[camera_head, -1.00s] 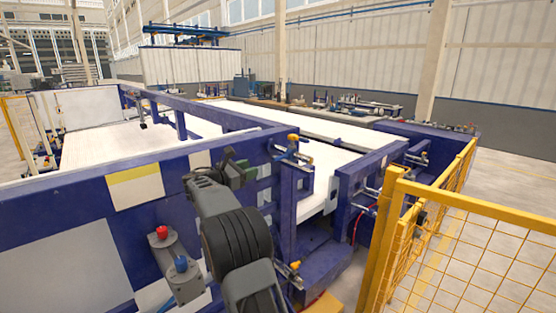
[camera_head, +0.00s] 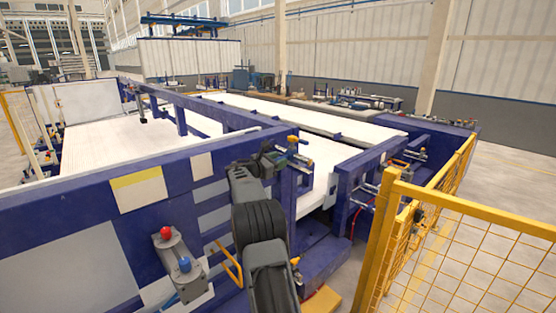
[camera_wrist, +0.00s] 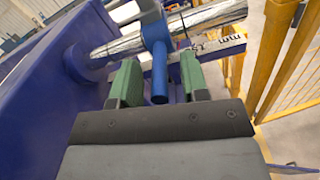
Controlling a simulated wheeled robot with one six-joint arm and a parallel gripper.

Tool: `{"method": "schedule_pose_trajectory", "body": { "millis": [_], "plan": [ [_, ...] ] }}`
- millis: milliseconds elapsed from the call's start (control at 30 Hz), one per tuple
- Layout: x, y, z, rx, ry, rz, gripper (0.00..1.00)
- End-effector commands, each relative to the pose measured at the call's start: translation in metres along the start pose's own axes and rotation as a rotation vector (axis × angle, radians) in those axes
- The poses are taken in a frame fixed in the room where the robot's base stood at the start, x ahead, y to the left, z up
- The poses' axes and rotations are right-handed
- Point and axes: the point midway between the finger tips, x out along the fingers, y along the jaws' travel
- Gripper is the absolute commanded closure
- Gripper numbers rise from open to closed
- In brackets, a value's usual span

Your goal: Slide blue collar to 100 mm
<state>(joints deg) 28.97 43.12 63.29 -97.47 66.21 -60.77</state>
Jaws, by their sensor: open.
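The blue collar (camera_wrist: 155,38) sits around a shiny silver pipe (camera_wrist: 207,17) in the wrist view. Its blue handle (camera_wrist: 159,75) hangs toward the camera. My gripper (camera_wrist: 160,83) is open, with one green finger on each side of the handle. A pale scale strip (camera_wrist: 222,46) with black marks and "mm" lettering runs along the pipe, to the right of the collar. I cannot read the collar's position on it. In the head view my gripper (camera_head: 274,160) is at the pipe fixture; the collar cannot be made out there.
A blue machine wall (camera_wrist: 45,100) is close on the left in the wrist view. A yellow mesh fence (camera_head: 465,235) stands to the right. A panel with a red knob (camera_head: 165,231) and a blue knob (camera_head: 184,264) is at the lower left.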

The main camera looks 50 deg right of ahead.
Motion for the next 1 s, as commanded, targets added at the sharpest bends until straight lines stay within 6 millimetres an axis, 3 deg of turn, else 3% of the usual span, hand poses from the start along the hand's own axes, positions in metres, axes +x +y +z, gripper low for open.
{"method": "schedule_pose_trajectory", "body": {
  "millis": [267,700,1000],
  "plan": [
    [0.0009,-0.0001,-0.0002,0.000,0.000,0.000,0.59],
    [0.0007,-0.0001,0.0000,0.000,0.000,0.000,1.00],
    [0.0006,0.0000,0.0000,0.000,0.000,0.000,1.00]
  ]
}}
